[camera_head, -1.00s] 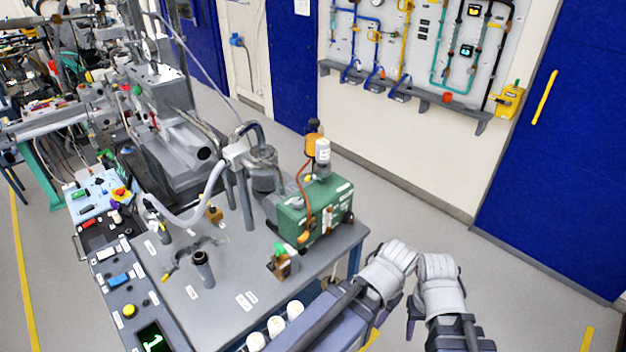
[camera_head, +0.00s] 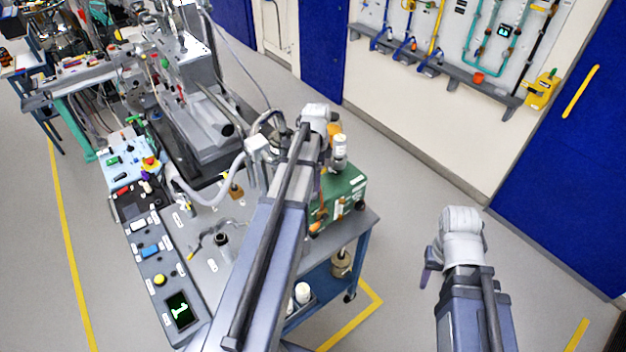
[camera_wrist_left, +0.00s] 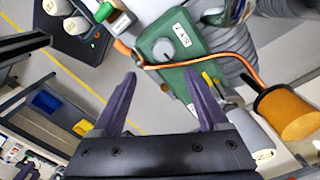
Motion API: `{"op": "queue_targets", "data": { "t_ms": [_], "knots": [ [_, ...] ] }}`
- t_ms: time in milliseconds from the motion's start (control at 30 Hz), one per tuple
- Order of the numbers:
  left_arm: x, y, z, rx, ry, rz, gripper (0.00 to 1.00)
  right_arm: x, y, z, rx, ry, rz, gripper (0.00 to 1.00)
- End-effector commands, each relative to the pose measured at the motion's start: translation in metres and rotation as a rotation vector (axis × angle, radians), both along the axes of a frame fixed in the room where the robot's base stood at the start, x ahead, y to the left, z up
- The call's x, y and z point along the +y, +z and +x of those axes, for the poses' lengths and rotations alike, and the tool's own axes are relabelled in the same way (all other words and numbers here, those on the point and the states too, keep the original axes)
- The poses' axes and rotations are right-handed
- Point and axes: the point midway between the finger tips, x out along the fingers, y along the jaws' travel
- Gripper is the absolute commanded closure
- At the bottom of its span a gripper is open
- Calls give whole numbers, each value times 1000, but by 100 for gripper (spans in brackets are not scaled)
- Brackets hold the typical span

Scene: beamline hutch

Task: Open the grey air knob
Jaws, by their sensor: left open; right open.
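The grey air knob (camera_wrist_left: 165,49) is a round knob on the face of a green box (camera_wrist_left: 184,75), beside a small white label, in the left wrist view. The green box (camera_head: 350,188) also shows in the head view, partly behind my left arm; I cannot make out the knob there. My left gripper (camera_wrist_left: 160,77) is open and empty, its two dark fingers pointing toward the box, with the knob ahead between the fingertip lines and apparently untouched. My right gripper (camera_head: 428,266) is over the floor at the right, apart from the table; only part of its fingers shows.
An orange cylinder (camera_wrist_left: 290,113) and a white one (camera_wrist_left: 262,140) stand at the right of the wrist view. A green-handled valve (camera_wrist_left: 108,14) is close by. Open floor (camera_head: 400,240) lies right of the table.

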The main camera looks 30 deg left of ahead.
Motion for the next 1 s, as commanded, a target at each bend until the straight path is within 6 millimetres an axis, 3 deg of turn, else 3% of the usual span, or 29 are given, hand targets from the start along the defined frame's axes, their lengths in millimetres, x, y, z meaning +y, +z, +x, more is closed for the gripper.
{"op": "queue_targets", "data": {
  "t_ms": [100,467,1000],
  "knots": [
    [12,5,2,-3,-20,-2,24,0,5,0,0,-1,0,50],
    [11,-8,1,-3,-24,-2,24,0,-8,0,0,-1,0,50],
    [11,-71,1,-3,-23,-2,24,0,-71,0,-2,0,0,50]
  ]
}}
